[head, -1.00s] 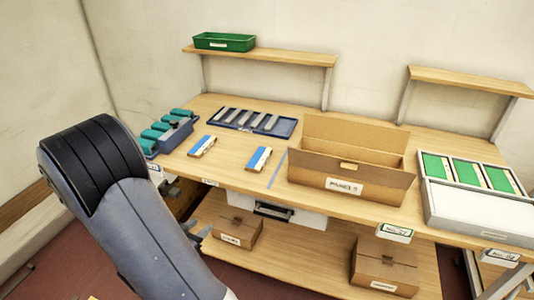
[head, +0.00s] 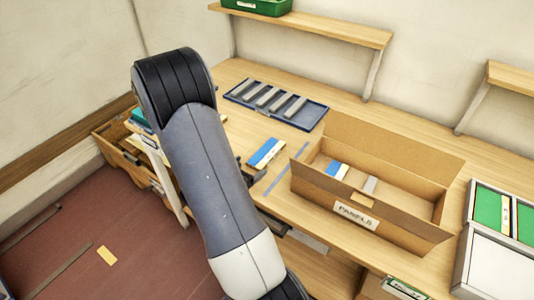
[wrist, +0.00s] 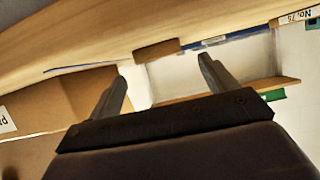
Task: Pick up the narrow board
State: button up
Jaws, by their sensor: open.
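A board with blue, white and wood-coloured bands (head: 266,152) lies flat on the workbench, left of a blue line. Another board with a blue band (head: 336,169) lies inside the cardboard box. I cannot tell which board is the narrow one. In the wrist view, my gripper (wrist: 162,68) is open and empty, its two fingers apart near the bench edge. A small brown block (wrist: 156,48) shows beyond the fingertips, too unclear to name. In the head view my arm covers part of the bench, and only a dark part near the bench's front edge hints at the gripper.
The open cardboard box (head: 352,212) labelled PANELS stands right of the board. A blue tray (head: 312,117) of grey strips lies behind it. A case with green panels (head: 469,232) is at the right. A green bin (head: 257,7) sits on the shelf above.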

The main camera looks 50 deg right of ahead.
aim_at(258, 161)
jog(key=x, duration=0.5)
jog(key=shift+p, duration=0.4)
jog(key=c, duration=1.1)
